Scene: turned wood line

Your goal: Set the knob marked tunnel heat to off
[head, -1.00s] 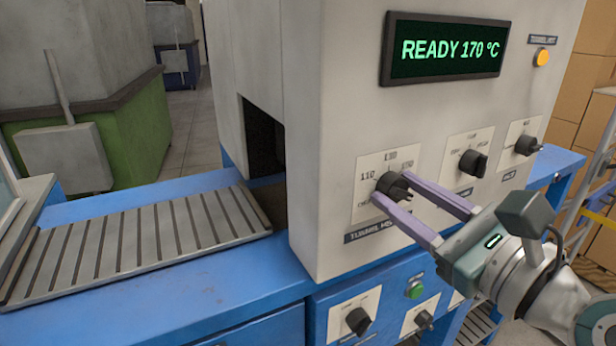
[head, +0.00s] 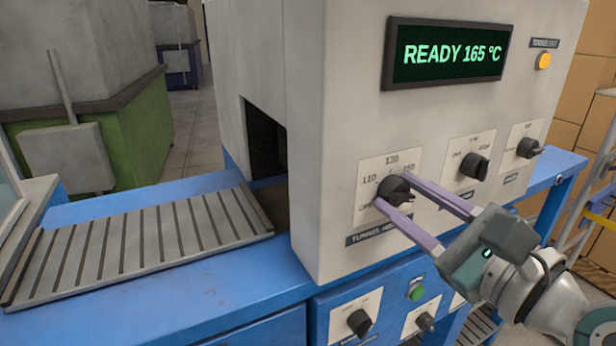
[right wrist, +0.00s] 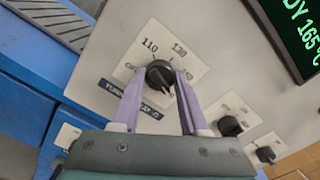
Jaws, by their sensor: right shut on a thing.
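The tunnel heat knob (head: 393,190) is a round black knob on a white dial plate on the grey machine's front. The plate reads 110, 130 and a partly covered third number, with a label at lower left that is hard to read. My right gripper (head: 396,193) is shut on this knob, one lilac finger on each side. The right wrist view shows the knob (right wrist: 159,75) between the fingertips, a pale mark on its lower right side. Which setting it points to is hard to tell. The display (head: 447,52) reads READY 165 °C. My left gripper is not in view.
Two more black knobs, a middle one (head: 473,166) and a right one (head: 529,148), sit on the same face. An amber lamp (head: 544,61) is above. Below are a green button (head: 416,293) and another knob (head: 359,322). A slatted conveyor (head: 140,245) lies left.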

